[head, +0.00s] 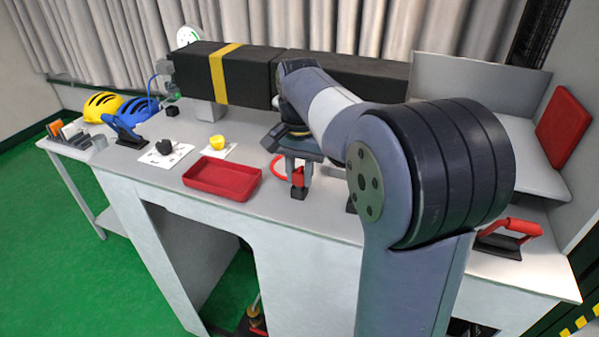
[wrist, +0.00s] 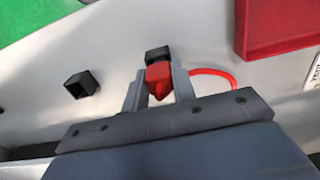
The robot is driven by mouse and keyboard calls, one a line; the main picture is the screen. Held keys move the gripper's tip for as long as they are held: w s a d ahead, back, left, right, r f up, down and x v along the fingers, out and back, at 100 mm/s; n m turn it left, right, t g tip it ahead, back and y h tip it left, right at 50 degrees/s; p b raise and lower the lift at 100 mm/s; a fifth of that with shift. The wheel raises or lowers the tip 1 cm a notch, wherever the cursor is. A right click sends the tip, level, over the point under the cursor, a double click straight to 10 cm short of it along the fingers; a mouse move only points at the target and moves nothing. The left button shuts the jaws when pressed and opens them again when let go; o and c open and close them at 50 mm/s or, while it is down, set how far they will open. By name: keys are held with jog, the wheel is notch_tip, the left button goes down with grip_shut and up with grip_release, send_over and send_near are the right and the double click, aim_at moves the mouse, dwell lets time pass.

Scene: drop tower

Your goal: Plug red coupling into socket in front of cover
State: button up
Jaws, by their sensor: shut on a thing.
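My gripper (head: 297,163) is shut on the red coupling (head: 298,177), which sits between its two grey fingers. The coupling also shows between the fingers in the wrist view (wrist: 159,75). A red cable (wrist: 215,76) curves away from it. A black square socket (head: 298,193) is directly below the coupling. In the wrist view, this socket (wrist: 157,53) lines up with the coupling's end, and the two seem to touch. I cannot tell how deep the coupling is in it. A second black socket (wrist: 82,85), open and empty, stands to the left in the wrist view. I cannot identify the cover for certain.
A red tray (head: 222,180) lies left of my gripper. A long black beam (head: 245,70) with a yellow band runs behind it. A yellow knob (head: 217,142), a black knob (head: 165,147) and helmets (head: 103,106) are further left. A red-handled item (head: 512,228) is at right.

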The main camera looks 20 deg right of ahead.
jog(key=shift+f, duration=0.2)
jog(key=o, duration=0.9)
jog(key=shift+c, duration=0.2)
notch_tip(320, 180, up, 11)
jog(key=shift+f, duration=0.15)
notch_tip(320, 180, down, 11)
jog(key=shift+r, duration=0.35)
dwell(0.4)
